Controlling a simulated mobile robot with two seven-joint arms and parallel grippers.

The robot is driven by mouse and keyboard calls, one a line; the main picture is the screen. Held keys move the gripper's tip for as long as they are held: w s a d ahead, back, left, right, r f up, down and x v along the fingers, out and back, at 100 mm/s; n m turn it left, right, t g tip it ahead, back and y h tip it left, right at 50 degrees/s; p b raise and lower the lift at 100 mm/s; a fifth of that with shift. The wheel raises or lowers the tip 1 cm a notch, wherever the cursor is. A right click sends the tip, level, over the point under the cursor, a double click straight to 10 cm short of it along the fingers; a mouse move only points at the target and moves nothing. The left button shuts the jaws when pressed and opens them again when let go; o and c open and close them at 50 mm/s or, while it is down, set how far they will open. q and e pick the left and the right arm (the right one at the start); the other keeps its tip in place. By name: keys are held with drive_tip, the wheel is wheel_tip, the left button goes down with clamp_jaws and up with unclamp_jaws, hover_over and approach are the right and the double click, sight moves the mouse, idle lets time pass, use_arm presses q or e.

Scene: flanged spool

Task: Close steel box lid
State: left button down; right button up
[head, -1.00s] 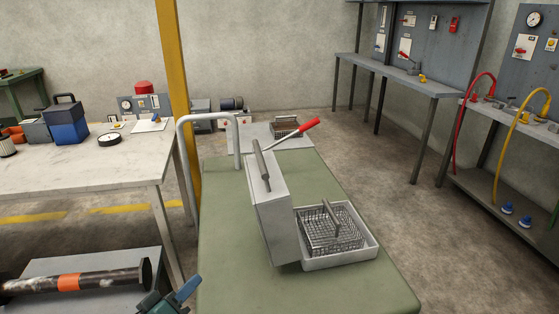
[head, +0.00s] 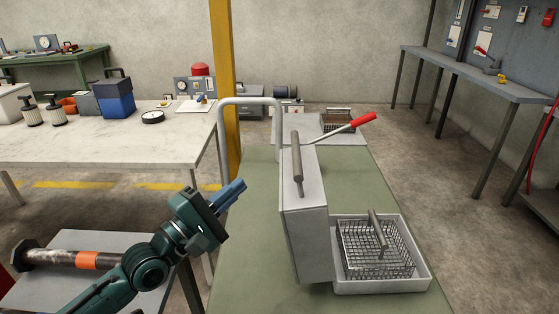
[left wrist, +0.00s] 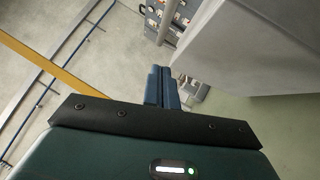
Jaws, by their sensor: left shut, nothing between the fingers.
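The steel box (head: 415,287) is a shallow light-grey box on the green-topped bench, with a wire basket (head: 378,255) inside. Its lid (head: 308,245) stands up on the box's left side, and the box's inside is uncovered. A dark grey bar handle (head: 297,160) sits on the lid. My left gripper (head: 236,188) is shut and empty, left of the lid and apart from it. In the left wrist view its blue fingers (left wrist: 162,88) are together, with a large grey surface (left wrist: 245,45), probably the lid, at upper right. My right gripper is not in view.
A grey tubular rail (head: 250,101) rises at the green bench's (head: 250,255) left back corner. A red-handled lever (head: 350,127) shows behind the lid. A yellow post (head: 221,80) and a white-topped table (head: 110,145) stand to the left. The bench top left of the lid is clear.

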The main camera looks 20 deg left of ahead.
use_arm(q)
drive_tip(key=w+d+r+p, duration=0.2)
drive_tip(key=w+d+r, duration=0.1)
drive_tip(key=w+d, duration=0.3)
drive_tip(key=shift+w+d, duration=0.35)
drive_tip(key=shift+w, duration=0.25)
drive_tip(key=shift+r, duration=0.15)
